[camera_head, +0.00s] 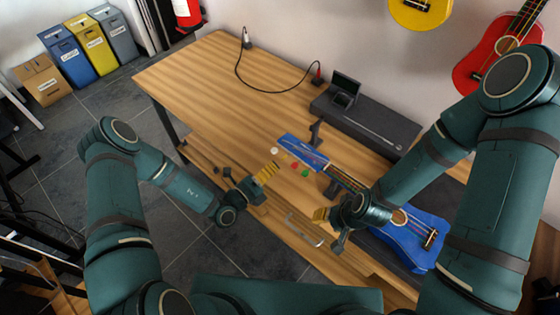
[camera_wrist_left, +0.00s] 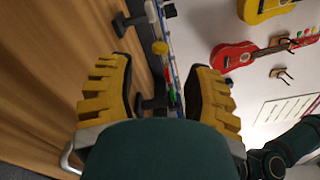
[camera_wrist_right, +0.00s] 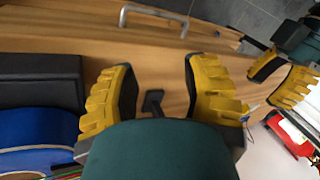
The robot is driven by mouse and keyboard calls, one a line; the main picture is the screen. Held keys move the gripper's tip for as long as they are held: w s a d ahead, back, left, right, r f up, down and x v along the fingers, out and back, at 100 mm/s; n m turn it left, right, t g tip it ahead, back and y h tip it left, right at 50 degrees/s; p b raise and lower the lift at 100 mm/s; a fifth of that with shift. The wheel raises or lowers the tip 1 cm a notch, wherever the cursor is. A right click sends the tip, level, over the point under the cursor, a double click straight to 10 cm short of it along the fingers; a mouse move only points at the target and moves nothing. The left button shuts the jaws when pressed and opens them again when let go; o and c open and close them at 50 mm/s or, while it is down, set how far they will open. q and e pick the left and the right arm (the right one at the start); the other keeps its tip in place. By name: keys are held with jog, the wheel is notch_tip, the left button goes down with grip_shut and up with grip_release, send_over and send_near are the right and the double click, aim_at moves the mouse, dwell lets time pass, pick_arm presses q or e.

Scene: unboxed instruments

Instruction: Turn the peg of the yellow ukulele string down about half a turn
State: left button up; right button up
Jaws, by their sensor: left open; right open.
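A blue ukulele (camera_head: 420,247) lies along the table, its headstock (camera_head: 300,149) toward the upper left. My left gripper (camera_head: 266,174) is open and empty, just in front of the headstock. In the left wrist view the pegged edge (camera_wrist_left: 165,50) shows beyond the gap between its fingers. My right gripper (camera_head: 324,214) is open and empty beside the neck, and its arm hides part of the ukulele.
Dark supports (camera_head: 316,132) hold the neck up near the headstock. A black case (camera_head: 375,122) lies behind the ukulele. A metal handle (camera_head: 304,231) is at the table's front. The table's left part is clear except for a cable (camera_head: 240,72). Red and yellow ukuleles hang on the wall.

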aim_at(282, 160)
pick_arm(q)
jog(key=shift+v, duration=2.8)
jog(key=x, duration=1.2)
jog(key=shift+d, duration=0.15)
grip_shut()
